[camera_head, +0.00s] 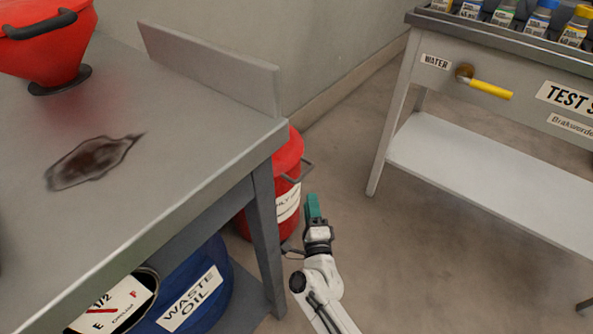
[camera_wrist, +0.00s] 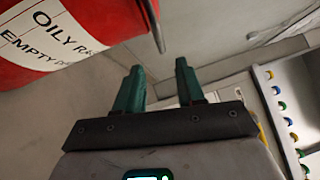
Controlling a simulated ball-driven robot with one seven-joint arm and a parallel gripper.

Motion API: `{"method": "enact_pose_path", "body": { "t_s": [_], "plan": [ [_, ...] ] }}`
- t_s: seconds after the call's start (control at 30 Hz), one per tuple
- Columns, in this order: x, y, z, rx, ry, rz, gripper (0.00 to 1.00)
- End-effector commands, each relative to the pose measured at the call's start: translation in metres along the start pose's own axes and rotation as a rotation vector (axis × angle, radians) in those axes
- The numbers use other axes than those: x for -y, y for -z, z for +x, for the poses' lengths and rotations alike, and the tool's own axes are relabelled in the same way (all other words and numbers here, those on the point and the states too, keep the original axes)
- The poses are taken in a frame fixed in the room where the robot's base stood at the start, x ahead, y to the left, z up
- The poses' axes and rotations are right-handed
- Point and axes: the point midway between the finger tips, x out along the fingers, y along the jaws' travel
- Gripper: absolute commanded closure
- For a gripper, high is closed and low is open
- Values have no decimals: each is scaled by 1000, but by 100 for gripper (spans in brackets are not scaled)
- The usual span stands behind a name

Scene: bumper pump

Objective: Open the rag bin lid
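The rag bin (camera_head: 288,205) is a red can with a white label, standing on the floor behind the right end of the workbench. The bench and its leg hide part of it. Its red lid (camera_head: 291,150) appears shut, and a grey bar handle (camera_head: 297,172) sticks out on its right side. In the wrist view the bin (camera_wrist: 85,35) fills the upper left, with its "OILY" label readable and the grey bar (camera_wrist: 155,28) at its edge. My gripper (camera_wrist: 160,85) has two green fingers standing apart with nothing between them. In the head view my gripper (camera_head: 313,207) is just right of the bin.
The grey workbench (camera_head: 200,110) carries a red funnel-like vessel (camera_head: 45,45) and a dark oil stain (camera_head: 95,160). A blue waste oil drum (camera_head: 195,290) is below it. A steel test stand (camera_head: 500,185) with bottles is at the right. Open floor lies between.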

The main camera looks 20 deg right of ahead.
Motion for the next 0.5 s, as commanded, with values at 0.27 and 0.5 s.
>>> {"method": "enact_pose_path", "body": {
  "t_s": [0.27,0.5],
  "plan": [
    [-2,1,30,-3,4,1,62],
    [-3,1,74,-1,3,1,62]
  ]
}}
